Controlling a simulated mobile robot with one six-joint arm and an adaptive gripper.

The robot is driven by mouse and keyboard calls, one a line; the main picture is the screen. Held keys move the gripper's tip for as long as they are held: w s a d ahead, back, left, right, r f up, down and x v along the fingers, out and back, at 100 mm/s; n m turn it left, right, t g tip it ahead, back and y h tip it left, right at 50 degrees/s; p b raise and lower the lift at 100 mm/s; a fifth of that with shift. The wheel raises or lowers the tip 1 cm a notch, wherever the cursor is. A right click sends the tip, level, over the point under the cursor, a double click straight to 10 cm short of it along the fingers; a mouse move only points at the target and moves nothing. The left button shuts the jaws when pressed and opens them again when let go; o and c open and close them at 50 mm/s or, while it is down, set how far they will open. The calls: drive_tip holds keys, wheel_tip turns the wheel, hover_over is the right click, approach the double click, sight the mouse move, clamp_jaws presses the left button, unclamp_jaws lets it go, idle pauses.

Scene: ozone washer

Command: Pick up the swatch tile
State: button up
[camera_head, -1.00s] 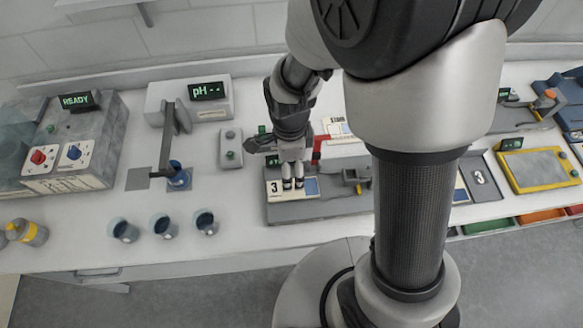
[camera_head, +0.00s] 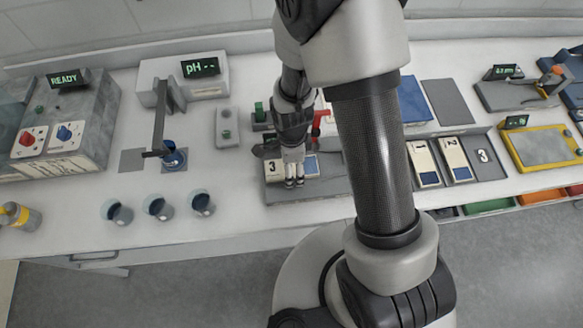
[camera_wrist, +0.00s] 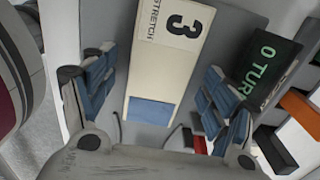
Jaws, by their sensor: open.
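The swatch tile (camera_wrist: 165,65) is a cream strip marked "3" and "STRETCH" with a blue patch at one end. In the wrist view it lies between my open fingers, with a gap on each side. In the head view the tile (camera_head: 273,167) rests on a grey fixture (camera_head: 325,190), partly hidden by my gripper (camera_head: 293,184). My gripper also shows in the wrist view (camera_wrist: 160,95). It is open and points down over the tile. I cannot tell the exact height of the fingertips above the tile.
A display (camera_wrist: 268,58) stands right beside the tile in the wrist view. A red clamp-like part (camera_head: 318,120) is behind my gripper. Tiles marked 1 (camera_head: 422,160) and 2 (camera_head: 455,158) lie in a rack to the right. Several blue cups (camera_head: 158,208) stand to the left.

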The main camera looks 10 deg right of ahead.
drive_tip(key=shift+c, duration=0.5)
drive_tip(key=c, duration=1.1)
drive_tip(key=shift+r, duration=0.1)
drive_tip(key=shift+c, duration=0.2)
